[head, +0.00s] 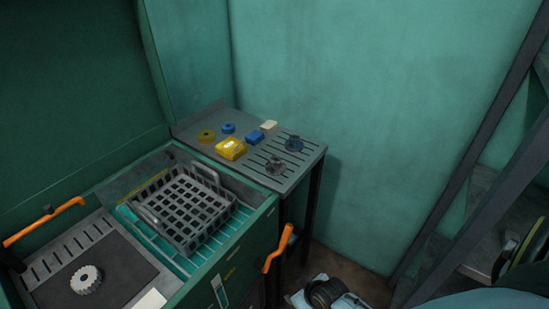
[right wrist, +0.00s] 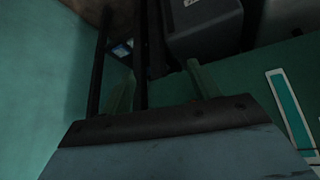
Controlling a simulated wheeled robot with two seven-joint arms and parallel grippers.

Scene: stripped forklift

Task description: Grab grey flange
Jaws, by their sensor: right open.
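A small grey flange-like part (head: 276,166) lies on the slotted side table (head: 233,122) in the head view, near the table's front edge. A dark blue flange-like part (head: 294,143) lies just behind it to the right. My right gripper (right wrist: 160,68) shows in the right wrist view with its two fingers apart and nothing between them. It faces dark legs and a green panel, and no flange shows in that view.
The side table also holds a yellow box (head: 231,149), blue and cream blocks, and yellow and blue rings. A grey basket (head: 185,208) sits in the green machine beside it. A toothed grey part (head: 86,279) lies on a dark mat. An orange handle (head: 277,248) sticks out in front.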

